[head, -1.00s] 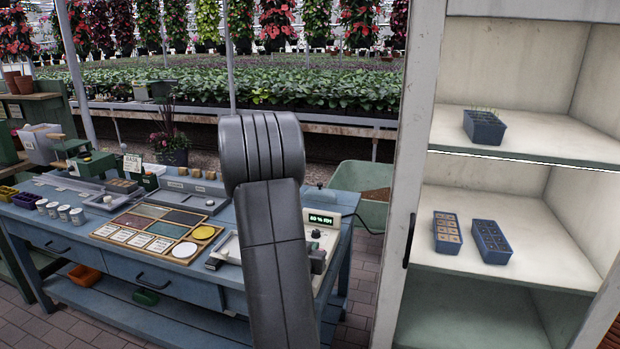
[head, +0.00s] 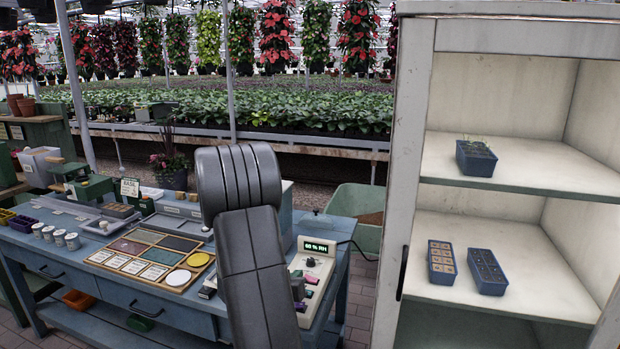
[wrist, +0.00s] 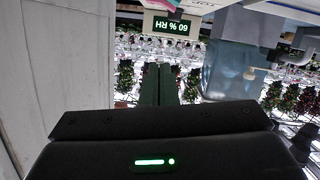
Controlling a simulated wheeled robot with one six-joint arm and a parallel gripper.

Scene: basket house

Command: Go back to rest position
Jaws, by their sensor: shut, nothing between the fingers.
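My gripper (wrist: 160,72) shows in the wrist view. Its two dark fingers are together with nothing between them. The wrist view is upside down, and the humidity meter reading 60 % RH (wrist: 171,25) appears beyond the fingertips. In the head view my grey arm stands raised in front of the blue workbench (head: 180,310), and the gripper itself cannot be made out there. The humidity meter (head: 318,250) sits on the bench just right of my arm, with small coloured pieces at its front.
A white cabinet (head: 408,200) stands open at right. Its shelves hold a seedling tray (head: 476,160) above and two blue trays (head: 441,263) (head: 487,272) below. A wooden sample board (head: 150,258) lies on the bench. A green wheelbarrow (head: 352,210) stands behind.

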